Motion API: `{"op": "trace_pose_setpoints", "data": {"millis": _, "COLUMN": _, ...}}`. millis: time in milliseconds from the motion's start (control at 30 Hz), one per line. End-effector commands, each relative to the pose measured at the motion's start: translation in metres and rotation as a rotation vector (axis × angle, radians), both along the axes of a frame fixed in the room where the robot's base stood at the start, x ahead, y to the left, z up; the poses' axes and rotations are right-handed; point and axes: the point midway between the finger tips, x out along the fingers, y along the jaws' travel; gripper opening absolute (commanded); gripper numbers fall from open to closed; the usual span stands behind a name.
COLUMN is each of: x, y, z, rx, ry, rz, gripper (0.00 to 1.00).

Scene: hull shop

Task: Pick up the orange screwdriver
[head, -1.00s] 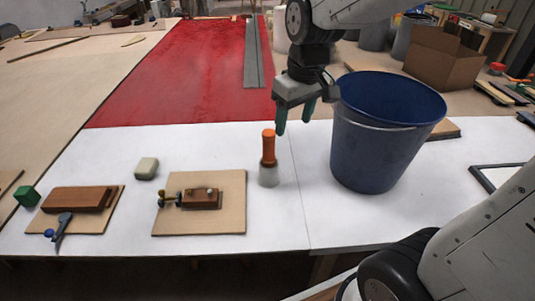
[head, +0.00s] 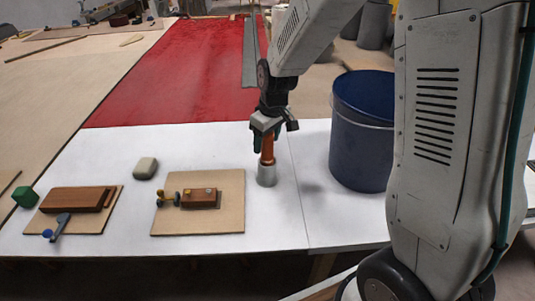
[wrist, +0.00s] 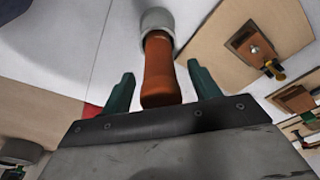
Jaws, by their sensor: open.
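The orange screwdriver (head: 267,150) stands upright, handle up, in a small pale grey cup (head: 267,175) on the white table. My gripper (head: 264,145) is at the handle, coming from above. In the wrist view the orange handle (wrist: 159,72) lies between the two green fingers of my gripper (wrist: 160,85), with a gap on each side. The fingers are open. The cup (wrist: 158,22) shows beyond the fingertips. The screwdriver's shaft is hidden inside the cup.
A board with a wooden block and clamp (head: 230,215) lies just left of the cup. A blue bucket (head: 350,150) stands to the right, partly behind my arm. A pale block (head: 145,168) and a green cube (head: 25,197) lie farther left. A red sheet (head: 185,75) covers the back.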

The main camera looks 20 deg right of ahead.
Motion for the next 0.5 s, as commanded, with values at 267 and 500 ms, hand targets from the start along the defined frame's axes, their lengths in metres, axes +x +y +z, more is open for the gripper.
{"op": "trace_pose_setpoints", "data": {"millis": 267, "x": 0.0014, "y": 0.0009, "z": -0.0117, "rx": 0.0, "ry": 0.0, "rz": 0.001, "gripper": 0.61}}
{"op": "trace_pose_setpoints", "data": {"millis": 500, "x": 0.0014, "y": 0.001, "z": -0.0113, "rx": 0.0, "ry": -0.001, "rz": 0.001, "gripper": 0.2}}
